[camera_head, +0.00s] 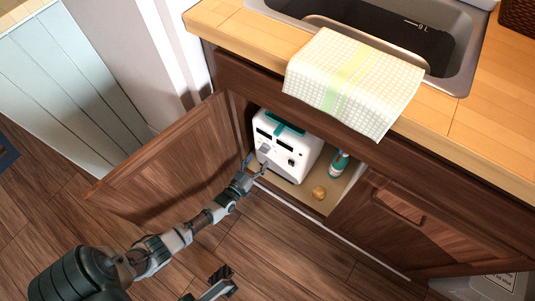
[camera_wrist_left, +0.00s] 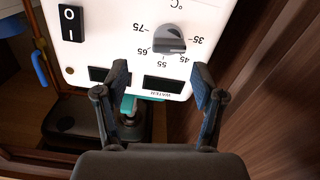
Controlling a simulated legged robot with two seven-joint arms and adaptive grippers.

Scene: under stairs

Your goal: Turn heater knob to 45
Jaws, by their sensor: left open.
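The white heater (camera_head: 293,148) stands inside the open cabinet under the counter. In the left wrist view, its front panel (camera_wrist_left: 105,25) appears upside down. The grey knob (camera_wrist_left: 169,38) sits among the marks 35, 45, 55, 65 and 75; I cannot tell surely which mark it points at. My left gripper (camera_head: 255,168) is at the heater's front. In the left wrist view it (camera_wrist_left: 163,82) is open, fingers apart, below the knob in the picture, with nothing between them seen to be gripped. My right gripper (camera_head: 220,273) shows partly at the bottom; its jaws are unclear.
A teal and white bottle (camera_head: 339,164) and a small tan object (camera_head: 319,193) are right of the heater. A towel (camera_head: 352,85) hangs over the counter edge. A black switch (camera_wrist_left: 72,23) is beside the dial.

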